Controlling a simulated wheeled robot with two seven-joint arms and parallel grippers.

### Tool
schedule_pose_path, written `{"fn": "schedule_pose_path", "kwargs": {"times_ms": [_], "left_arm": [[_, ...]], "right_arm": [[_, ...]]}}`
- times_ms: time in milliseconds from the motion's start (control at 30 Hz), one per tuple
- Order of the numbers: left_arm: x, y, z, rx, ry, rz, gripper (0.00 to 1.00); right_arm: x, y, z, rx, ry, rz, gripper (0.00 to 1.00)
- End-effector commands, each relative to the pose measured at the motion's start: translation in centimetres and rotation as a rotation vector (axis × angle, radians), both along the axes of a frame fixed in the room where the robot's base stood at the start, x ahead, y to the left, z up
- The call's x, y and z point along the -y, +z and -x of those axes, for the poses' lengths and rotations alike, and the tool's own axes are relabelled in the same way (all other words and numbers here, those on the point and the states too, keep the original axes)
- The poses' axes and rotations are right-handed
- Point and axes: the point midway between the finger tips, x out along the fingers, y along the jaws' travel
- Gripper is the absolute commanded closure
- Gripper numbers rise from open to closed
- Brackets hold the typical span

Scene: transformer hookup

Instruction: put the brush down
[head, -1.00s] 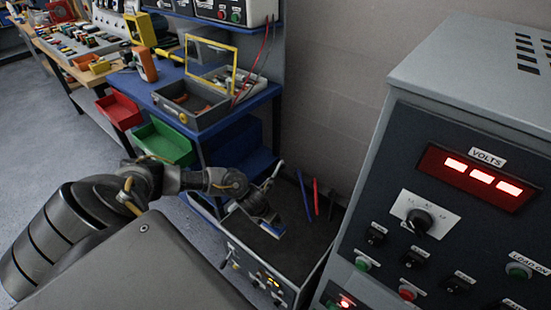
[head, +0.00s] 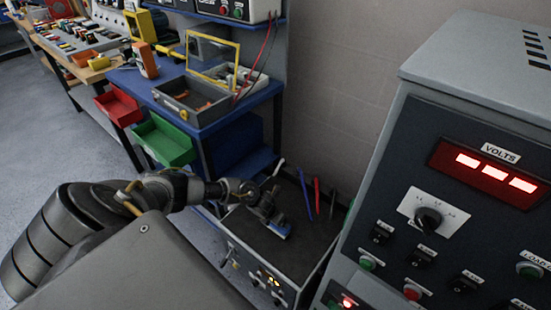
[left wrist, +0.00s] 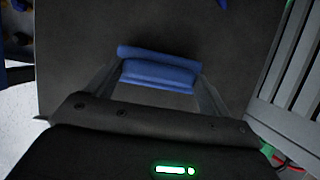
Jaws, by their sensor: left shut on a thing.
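The brush shows as a blue block (left wrist: 157,72) between the two fingers of my left gripper (left wrist: 155,82) in the left wrist view. The gripper is shut on it. In the head view, my left gripper (head: 268,212) is over the dark top of a low equipment box (head: 250,232), and the brush's blue part (head: 282,230) shows below the fingers. The brush is at or just above this top; I cannot tell if it touches. My right gripper is not in view.
A red rod (head: 317,197) and a blue rod (head: 304,195) stand near the box's back edge. A tall grey cabinet with a red volts display (head: 485,175) rises close on the right. A blue bench (head: 215,110) with a green bin (head: 165,143) is behind. The dark top around the brush looks clear.

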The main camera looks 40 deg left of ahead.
Motion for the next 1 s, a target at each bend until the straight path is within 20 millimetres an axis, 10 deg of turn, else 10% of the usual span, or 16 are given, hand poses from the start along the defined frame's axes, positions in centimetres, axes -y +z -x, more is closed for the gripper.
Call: {"fn": "schedule_pose_path", "kwargs": {"times_ms": [33,67,200,500,1000], "left_arm": [[0.0,-1.0,0.1,-0.002,0.000,0.001,0.47],[0.1,-1.0,0.1,-0.002,-0.001,0.001,0.16],[0.1,-1.0,0.1,-0.002,0.000,0.001,0.00],[0.1,-1.6,0.1,-0.003,0.000,0.001,0.00],[-0.6,7.1,3.3,0.000,-0.004,0.001,0.00]], "right_arm": [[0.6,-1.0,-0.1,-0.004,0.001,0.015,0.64],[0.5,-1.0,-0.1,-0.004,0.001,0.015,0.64],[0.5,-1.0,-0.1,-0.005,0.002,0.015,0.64],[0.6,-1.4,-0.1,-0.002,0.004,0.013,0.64],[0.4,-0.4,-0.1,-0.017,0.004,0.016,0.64]]}}
